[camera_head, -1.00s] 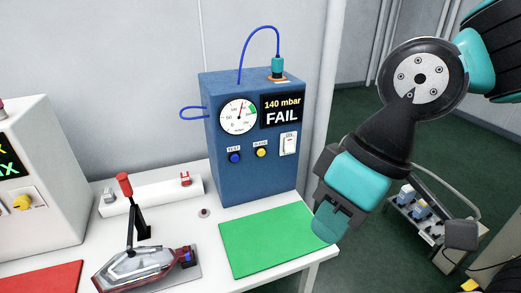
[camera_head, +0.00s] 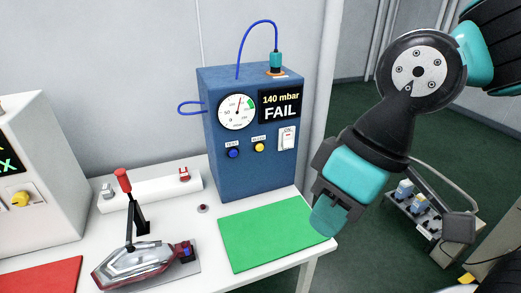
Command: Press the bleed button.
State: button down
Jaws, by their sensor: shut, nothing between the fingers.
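The bleed button is the yellow button (camera_head: 259,147) on the front of the blue tester box (camera_head: 250,175), under a small label. A blue button (camera_head: 233,153) labelled TEST sits to its left, and a white ON switch (camera_head: 288,139) to its right. The display (camera_head: 281,106) reads 140 mbar FAIL, beside a round gauge (camera_head: 237,112). My gripper (camera_head: 327,222) is shut and empty, pointing down above the right edge of the green mat, to the right of the box and apart from the button.
The green mat (camera_head: 265,235) lies in front of the box. A tail lamp (camera_head: 140,264) sits in a fixture with a red-handled clamp (camera_head: 123,181). A red mat (camera_head: 45,277) and a white machine (camera_head: 40,190) are at left. A blue hose (camera_head: 240,50) loops above the box.

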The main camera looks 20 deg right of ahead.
aim_at(259, 148)
jog(key=u, duration=1.3)
jog(key=i, duration=0.7)
jog(key=z, duration=2.2)
